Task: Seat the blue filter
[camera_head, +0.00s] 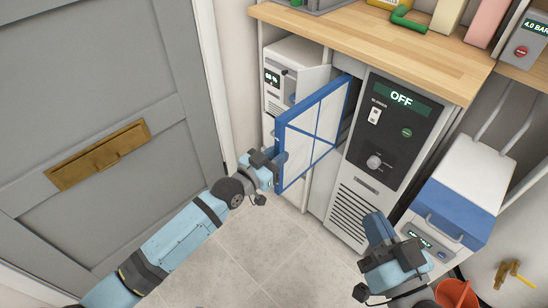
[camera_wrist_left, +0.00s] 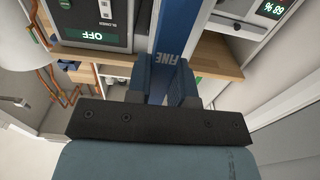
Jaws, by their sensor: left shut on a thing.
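The blue filter (camera_head: 312,130) is a flat panel with a blue frame, blue cross bars and pale panes. It stands upright, edge toward me, in front of the dark gap (camera_head: 347,122) left of the cabinet marked OFF. Its far edge meets the gap; I cannot tell how deep it reaches. My left gripper (camera_head: 277,166) is shut on its near edge. In the left wrist view the fingers (camera_wrist_left: 166,82) straddle the filter's blue edge (camera_wrist_left: 170,45), which reads FINE. My right gripper (camera_head: 379,229) hangs at lower right, away from the filter; its finger opening is unclear.
The OFF cabinet (camera_head: 350,190) stands right of the filter, a white unit with a percent display (camera_head: 272,79) left of it. A wooden counter (camera_head: 420,55) runs above. A blue-and-white machine (camera_head: 470,185) and red bucket (camera_head: 455,294) are at right. Floor in front is clear.

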